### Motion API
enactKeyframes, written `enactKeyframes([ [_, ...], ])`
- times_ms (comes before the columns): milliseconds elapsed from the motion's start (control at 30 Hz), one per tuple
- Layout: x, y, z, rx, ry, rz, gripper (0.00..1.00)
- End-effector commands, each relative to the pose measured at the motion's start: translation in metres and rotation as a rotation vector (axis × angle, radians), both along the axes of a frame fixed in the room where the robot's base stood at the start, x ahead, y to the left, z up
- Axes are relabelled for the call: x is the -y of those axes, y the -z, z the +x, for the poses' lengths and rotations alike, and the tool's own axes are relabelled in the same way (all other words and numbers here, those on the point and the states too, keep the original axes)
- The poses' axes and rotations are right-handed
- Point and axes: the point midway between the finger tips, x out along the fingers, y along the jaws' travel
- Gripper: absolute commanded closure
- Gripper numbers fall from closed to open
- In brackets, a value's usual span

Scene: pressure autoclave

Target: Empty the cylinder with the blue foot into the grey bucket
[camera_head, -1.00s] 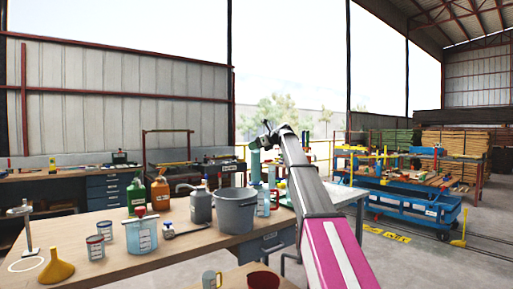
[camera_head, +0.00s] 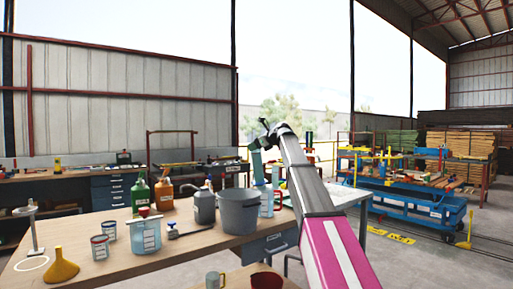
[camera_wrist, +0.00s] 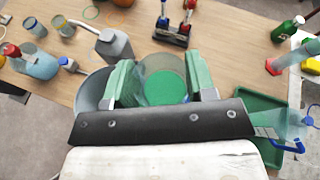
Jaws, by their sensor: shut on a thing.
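My gripper (camera_wrist: 162,88) is shut on a clear cylinder (camera_wrist: 163,66), seen from its open top with green showing inside. Its foot colour is hidden in the wrist view. In the head view the held cylinder (camera_head: 258,165) looks roughly upright, raised above the table behind the right side of the grey bucket. The grey bucket (camera_head: 239,214) stands on the wooden table near its right end. In the wrist view the bucket (camera_wrist: 88,92) lies left of the cylinder, partly hidden by my gripper.
A red-footed cylinder (camera_wrist: 274,66) and green tray (camera_wrist: 262,104) lie right.

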Motion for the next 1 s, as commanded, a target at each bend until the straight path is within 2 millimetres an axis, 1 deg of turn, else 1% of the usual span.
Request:
enactKeyframes([
  [733, -0.019, -0.001, -0.023, 0.140, 0.000, -0.120, 1.00],
  [1000, -0.026, 0.003, -0.030, 0.222, 0.000, -0.190, 1.00],
])
